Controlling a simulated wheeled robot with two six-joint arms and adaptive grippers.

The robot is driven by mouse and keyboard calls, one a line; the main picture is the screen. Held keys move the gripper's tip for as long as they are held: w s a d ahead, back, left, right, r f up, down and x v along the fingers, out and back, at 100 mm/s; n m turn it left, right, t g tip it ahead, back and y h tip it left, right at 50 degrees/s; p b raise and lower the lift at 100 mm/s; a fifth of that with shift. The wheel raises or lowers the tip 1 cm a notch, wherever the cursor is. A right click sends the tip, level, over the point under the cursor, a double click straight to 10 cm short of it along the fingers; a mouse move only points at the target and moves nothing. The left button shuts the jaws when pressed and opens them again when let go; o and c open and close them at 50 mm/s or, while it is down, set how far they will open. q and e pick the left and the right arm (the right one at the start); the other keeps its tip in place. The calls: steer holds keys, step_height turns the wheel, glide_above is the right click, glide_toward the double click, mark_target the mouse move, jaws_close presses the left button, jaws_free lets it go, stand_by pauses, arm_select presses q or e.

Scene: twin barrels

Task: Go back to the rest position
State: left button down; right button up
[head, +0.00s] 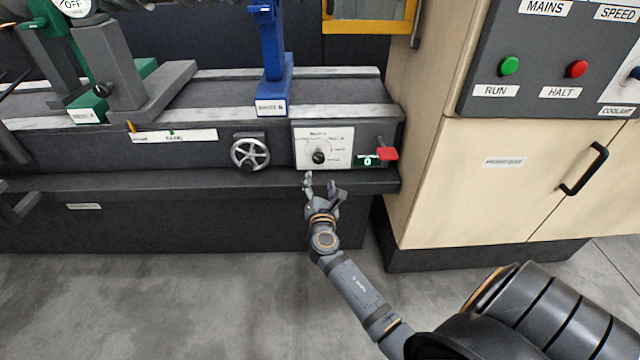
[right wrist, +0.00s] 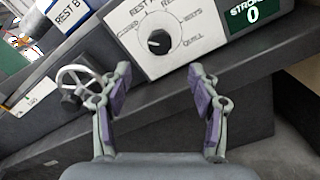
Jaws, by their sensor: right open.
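My right gripper (head: 320,182) is open and empty. It is in front of the dark machine bed, just below the white panel (head: 340,138) with a black selector knob (head: 319,157). In the right wrist view its two fingers (right wrist: 160,75) stand apart with nothing between them, and the knob (right wrist: 159,41) shows beyond them. No contact with the panel can be made out. My left gripper is not recognisable in these views.
A handwheel (head: 250,152) is left of the panel and a red lever (head: 387,154) right of it. A blue rest (head: 271,50) stands on the bed (head: 340,113). A beige cabinet (head: 440,190) stands at right. The grey floor (head: 180,300) in front is clear.

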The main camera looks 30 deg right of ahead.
steer(key=shift+f, duration=0.1)
stand_by(0.4)
steer(key=s+a+f+m+g+y, duration=0.1)
steer(key=s+f+m+g+y, duration=0.15)
steer(key=s+f+m, duration=0.65)
steer(key=s+a+f+m+g+y, duration=0.1)
steer(key=s+f+g, duration=0.35)
steer(key=f, duration=1.05)
steer(key=s+a+f+m+g+y, duration=0.25)
steer(key=s+f+m, duration=0.35)
steer(key=f, duration=0.5)
steer(key=s+a+f+m+g+y, duration=0.1)
steer(key=s+a+f+m+g, duration=0.15)
steer(key=s+f, duration=0.4)
steer(key=s+a+f+m+g+y, duration=0.1)
steer(key=s+f+m+y, duration=0.2)
steer(key=s, duration=0.7)
arm_select(q)
steer(key=s+r+p, duration=1.1)
steer(key=r+p, duration=0.2)
steer(key=p, duration=0.7)
steer(key=shift+s+a, duration=0.15)
steer(key=shift+a, duration=0.1)
arm_select(e)
steer(key=s+r+m+g+h, duration=0.1)
steer(key=s+r, duration=1)
steer(key=r, duration=0.1)
steer(key=shift+s+d+r, duration=0.15)
steer(key=shift+s+r, duration=0.15)
steer(key=shift+s, duration=0.05)
